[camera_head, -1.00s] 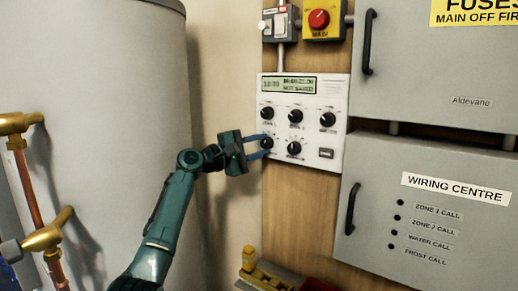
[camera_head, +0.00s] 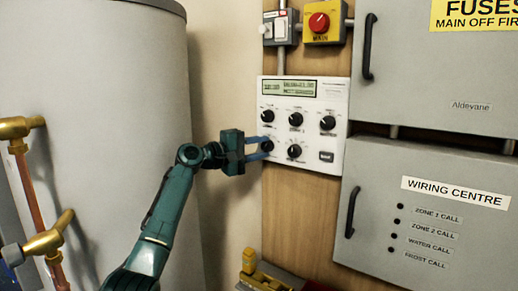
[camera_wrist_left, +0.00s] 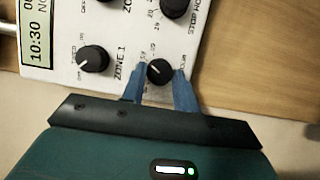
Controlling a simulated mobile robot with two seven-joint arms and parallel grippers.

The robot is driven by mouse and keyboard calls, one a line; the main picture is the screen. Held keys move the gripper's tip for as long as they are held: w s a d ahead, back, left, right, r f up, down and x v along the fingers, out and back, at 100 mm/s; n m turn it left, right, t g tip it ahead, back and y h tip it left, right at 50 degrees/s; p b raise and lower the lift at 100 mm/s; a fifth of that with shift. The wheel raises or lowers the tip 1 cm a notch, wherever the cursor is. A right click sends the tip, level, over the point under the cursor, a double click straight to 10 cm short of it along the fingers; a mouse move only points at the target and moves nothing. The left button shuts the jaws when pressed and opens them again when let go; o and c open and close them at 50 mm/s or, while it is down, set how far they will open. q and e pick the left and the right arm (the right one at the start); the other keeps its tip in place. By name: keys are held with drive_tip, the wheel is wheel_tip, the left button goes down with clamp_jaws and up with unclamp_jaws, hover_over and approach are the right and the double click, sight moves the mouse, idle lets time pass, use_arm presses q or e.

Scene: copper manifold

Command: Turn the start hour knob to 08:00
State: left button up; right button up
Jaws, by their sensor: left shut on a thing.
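The start hour knob (camera_head: 267,146) appears to be the small black knob at the lower left of the white control panel (camera_head: 335,102). In the left wrist view the same knob (camera_wrist_left: 160,71) sits between two blue fingertips, with a label beside it that seems to end in "OUR". My left gripper (camera_head: 262,149) reaches in from the left and is shut on this knob. Small numbers around it are partly legible; its exact setting cannot be read. The panel's display (camera_head: 289,87) is blurred; in the wrist view the display (camera_wrist_left: 36,40) reads 10:30.
Other black knobs sit close by, including one to the right (camera_head: 294,151) and one above (camera_head: 267,116). A red main switch (camera_head: 319,21) is above the panel. A grey wiring centre box (camera_head: 435,225) stands to the right, and a large pale cylinder (camera_head: 110,90) to the left.

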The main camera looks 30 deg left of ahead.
use_arm(q)
drive_tip(key=o, duration=1)
drive_tip(key=shift+c, duration=0.2)
use_arm(e)
drive_tip(key=shift+r, duration=0.1)
use_arm(q)
drive_tip(key=b+v, duration=0.1)
drive_tip(key=v, duration=0.6)
drive_tip(key=shift+s+a, duration=0.15)
drive_tip(key=shift+s, duration=0.05)
use_arm(e)
drive_tip(key=shift+w+a+f, duration=0.1)
drive_tip(key=shift+w+f, duration=0.1)
drive_tip(key=shift+f, duration=0.05)
use_arm(q)
drive_tip(key=shift+f, duration=0.1)
use_arm(e)
drive_tip(key=shift+s+f, duration=0.1)
